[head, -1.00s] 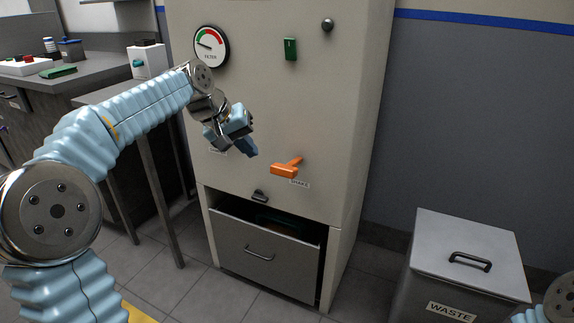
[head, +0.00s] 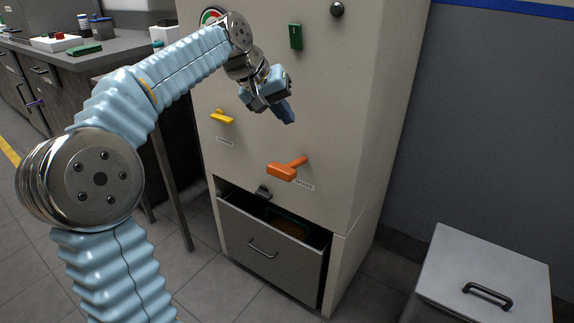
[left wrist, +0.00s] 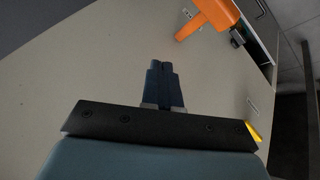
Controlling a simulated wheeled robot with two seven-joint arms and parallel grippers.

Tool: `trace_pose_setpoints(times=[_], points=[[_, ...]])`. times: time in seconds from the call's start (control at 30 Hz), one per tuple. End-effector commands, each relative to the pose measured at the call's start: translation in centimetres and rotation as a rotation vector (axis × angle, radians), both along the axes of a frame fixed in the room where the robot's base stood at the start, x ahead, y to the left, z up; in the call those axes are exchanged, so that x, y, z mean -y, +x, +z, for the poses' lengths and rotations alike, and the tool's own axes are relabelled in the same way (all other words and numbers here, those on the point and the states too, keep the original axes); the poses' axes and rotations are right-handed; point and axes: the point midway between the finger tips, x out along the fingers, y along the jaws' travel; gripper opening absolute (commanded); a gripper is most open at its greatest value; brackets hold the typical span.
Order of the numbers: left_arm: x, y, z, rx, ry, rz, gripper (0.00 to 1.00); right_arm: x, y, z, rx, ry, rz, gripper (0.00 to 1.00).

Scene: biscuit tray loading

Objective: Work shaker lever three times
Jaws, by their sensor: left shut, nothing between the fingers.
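The orange shaker lever (head: 284,171) sticks out of the front of the beige cabinet (head: 340,120), beside a label that seems to read SHAKE. It also shows at the top of the left wrist view (left wrist: 212,14). My left gripper (head: 288,115) is shut and empty. It is in front of the cabinet, above the orange lever and apart from it. Its closed fingers also show in the left wrist view (left wrist: 164,85). My right gripper is not in view.
A yellow lever (head: 222,117) is left of the orange one. Below, a drawer (head: 262,245) stands partly open with something green-edged inside. A green switch (head: 296,37) and dark knob (head: 337,10) are higher up. A grey lidded bin (head: 470,270) stands right.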

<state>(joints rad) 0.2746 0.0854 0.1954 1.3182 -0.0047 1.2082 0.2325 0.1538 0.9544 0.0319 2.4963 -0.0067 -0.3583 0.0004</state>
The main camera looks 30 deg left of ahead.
Motion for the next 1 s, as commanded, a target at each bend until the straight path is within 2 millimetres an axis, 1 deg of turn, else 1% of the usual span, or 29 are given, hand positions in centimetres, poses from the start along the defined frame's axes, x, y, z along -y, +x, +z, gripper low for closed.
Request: trace_pose_setpoints(times=[0.17,0.27,0.37,0.4,0.43,0.6,0.67,0.8,1.0], points=[[0.0,0.0,-0.2,0.0,0.0,0.0,0.0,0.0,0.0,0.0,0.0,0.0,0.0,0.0],[0.0,-0.2,-0.9,-0.001,0.001,0.0,0.0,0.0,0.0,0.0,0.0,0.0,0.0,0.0],[-0.1,-0.4,-2.0,-0.002,0.0,0.0,0.0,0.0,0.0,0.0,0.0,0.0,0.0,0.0],[0.0,-0.5,-3.2,-0.001,-0.001,0.0,0.0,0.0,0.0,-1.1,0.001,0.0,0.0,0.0],[-0.1,-0.6,-3.8,0.0,-0.001,0.001,0.0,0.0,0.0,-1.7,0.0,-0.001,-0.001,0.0],[-0.1,-1.1,-6.1,0.0,-0.001,0.001,0.0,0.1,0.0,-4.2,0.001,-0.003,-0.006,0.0],[-0.1,-1.2,-6.8,0.0,0.0,0.0,0.0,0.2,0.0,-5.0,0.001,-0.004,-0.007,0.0],[-0.1,-1.5,-8.0,0.0,0.0,0.0,0.0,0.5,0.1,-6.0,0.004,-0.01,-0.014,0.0],[-0.1,-1.7,-8.6,0.001,0.001,0.0,0.0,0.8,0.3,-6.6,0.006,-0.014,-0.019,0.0]])
